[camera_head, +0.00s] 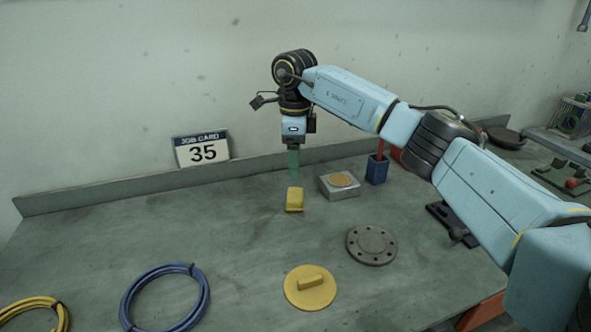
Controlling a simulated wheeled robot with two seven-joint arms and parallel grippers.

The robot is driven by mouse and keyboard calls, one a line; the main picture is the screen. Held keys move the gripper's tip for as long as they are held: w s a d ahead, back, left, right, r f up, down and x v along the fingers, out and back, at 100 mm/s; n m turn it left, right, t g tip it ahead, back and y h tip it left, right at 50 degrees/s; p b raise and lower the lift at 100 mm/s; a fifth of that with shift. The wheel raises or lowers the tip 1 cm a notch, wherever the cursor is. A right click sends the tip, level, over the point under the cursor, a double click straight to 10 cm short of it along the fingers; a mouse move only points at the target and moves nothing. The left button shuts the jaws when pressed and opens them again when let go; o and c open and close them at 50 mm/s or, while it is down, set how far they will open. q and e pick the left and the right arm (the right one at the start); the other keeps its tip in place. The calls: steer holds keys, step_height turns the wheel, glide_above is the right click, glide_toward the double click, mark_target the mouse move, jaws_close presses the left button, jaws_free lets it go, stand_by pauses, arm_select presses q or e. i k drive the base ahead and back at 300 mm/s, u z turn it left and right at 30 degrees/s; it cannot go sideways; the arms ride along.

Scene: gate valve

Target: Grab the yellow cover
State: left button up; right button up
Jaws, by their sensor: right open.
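The yellow cover (298,295) is a flat round disc with a raised bar handle, lying on the front middle of the workbench. My right gripper (294,166) points down near the back of the bench, well behind the cover and apart from it. Its fingers look greenish and faint; it is open, with nothing seen held in it. A small yellow block (295,199) lies on the bench just in front of and below the right gripper. My left gripper is not in view.
A grey flange (371,245) with bolt holes lies right of the cover. A metal block (340,187) with a round tan top and a blue holder (377,168) stand behind it. A blue hose coil (165,300) and yellow coil (35,314) lie at left. The left-middle bench is clear.

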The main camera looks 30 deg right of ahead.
mark_target(309, 288)
steer(key=z, duration=1.15)
